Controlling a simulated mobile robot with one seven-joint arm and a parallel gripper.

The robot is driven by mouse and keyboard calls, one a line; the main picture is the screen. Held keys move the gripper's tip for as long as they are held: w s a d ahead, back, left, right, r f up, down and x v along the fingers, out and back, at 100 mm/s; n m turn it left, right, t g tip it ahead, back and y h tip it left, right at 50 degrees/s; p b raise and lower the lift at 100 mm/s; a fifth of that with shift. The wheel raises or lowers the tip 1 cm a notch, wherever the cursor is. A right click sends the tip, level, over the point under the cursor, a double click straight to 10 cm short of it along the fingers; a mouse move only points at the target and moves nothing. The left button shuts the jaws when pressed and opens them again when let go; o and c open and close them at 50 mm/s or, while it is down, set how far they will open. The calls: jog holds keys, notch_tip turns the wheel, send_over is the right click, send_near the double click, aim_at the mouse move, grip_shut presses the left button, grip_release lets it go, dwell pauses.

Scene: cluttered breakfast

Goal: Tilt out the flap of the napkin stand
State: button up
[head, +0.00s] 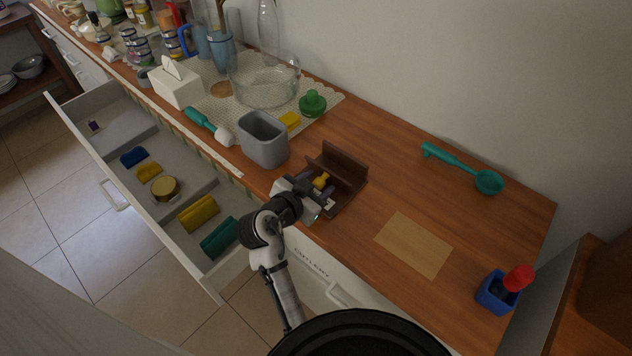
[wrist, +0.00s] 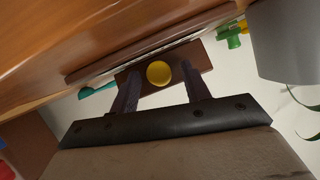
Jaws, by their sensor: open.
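The napkin stand (head: 346,164) is a dark brown wooden holder on the counter, near its front edge. A yellow round knob (head: 321,181) shows on its near side. In the wrist view the knob (wrist: 158,73) sits on a brown panel (wrist: 201,55), which looks like the flap. My gripper (head: 317,193) is at the near side of the stand, open. In the wrist view its two dark fingers stand on either side of the knob, with gaps to it. The fingers and wrist hide part of the stand's lower front in the head view.
A grey bin (head: 263,139) stands just left of the stand. A tan mat (head: 413,245) lies to the right, with a teal ladle (head: 463,168) and a blue holder (head: 497,292) beyond. An open drawer (head: 118,181) juts out at the left. The counter around the mat is clear.

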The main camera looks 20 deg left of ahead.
jog(key=c, duration=1)
jog(key=f+b, duration=0.1)
jog(key=b, duration=0.2)
jog(key=shift+s+t+b, duration=0.1)
jog(key=shift+t+b, duration=0.4)
jog(key=shift+b, duration=0.1)
jog(key=shift+r, duration=0.2)
jog(key=o, duration=1)
jog(key=shift+s, duration=0.1)
